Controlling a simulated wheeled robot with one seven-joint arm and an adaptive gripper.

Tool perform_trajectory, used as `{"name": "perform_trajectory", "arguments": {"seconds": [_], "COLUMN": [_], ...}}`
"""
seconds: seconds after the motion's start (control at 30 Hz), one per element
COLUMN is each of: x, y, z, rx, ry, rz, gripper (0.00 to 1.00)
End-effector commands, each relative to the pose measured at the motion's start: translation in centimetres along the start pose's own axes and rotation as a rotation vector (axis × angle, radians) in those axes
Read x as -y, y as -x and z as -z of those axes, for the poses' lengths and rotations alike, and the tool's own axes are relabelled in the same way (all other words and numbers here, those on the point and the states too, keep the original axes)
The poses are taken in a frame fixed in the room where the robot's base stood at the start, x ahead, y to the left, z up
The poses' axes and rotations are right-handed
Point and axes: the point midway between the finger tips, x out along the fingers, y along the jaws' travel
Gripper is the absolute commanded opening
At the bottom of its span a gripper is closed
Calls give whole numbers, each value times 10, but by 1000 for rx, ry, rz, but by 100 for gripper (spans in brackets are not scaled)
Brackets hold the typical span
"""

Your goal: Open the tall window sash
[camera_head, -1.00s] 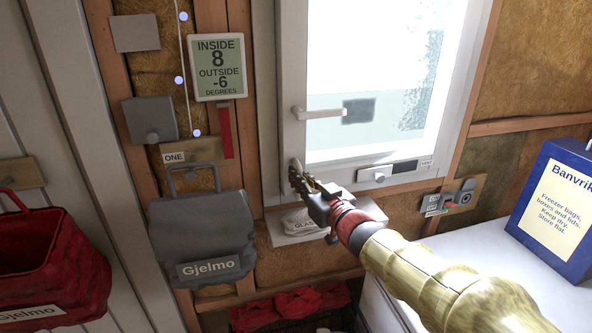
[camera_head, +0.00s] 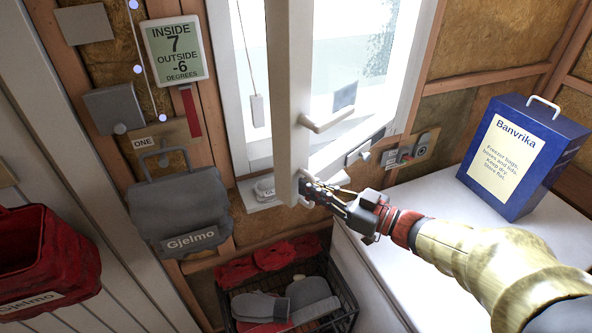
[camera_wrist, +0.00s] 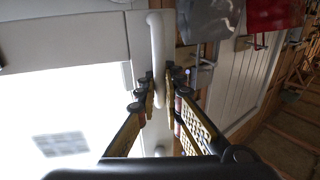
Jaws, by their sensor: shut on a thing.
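The tall window sash (camera_head: 290,90) stands swung out of its frame towards me, and its edge stile faces me in the head view. A white lever handle (camera_head: 328,118) sticks out sideways from the sash. Below the lever, my gripper (camera_head: 308,190) is shut on a white pull handle low on the sash. In the wrist view, the pale upright bar of this pull handle (camera_wrist: 158,50) lies between the fingers of my gripper (camera_wrist: 160,88). The sash's bright glass fills the left of that view. My fingers hide part of the pull handle in the head view.
A blue Banvrika box (camera_head: 522,155) stands on the white top at right. A grey Gjelmo bag (camera_head: 180,212) hangs at left, with a red bag (camera_head: 45,260) beyond it. A wire crate (camera_head: 342,312) stands below. A display (camera_head: 174,50) reads inside 7, outside -6.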

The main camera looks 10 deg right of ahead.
Motion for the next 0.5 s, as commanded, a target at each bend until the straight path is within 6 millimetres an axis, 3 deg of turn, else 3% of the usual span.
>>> {"name": "perform_trajectory", "arguments": {"seconds": [0.23, 0.5], "x": [-1, 4], "y": [40, 52], "z": [2, 1], "rx": [0, -3], "ry": [-1, -6], "rz": [58, 92], "gripper": [0, 0]}}
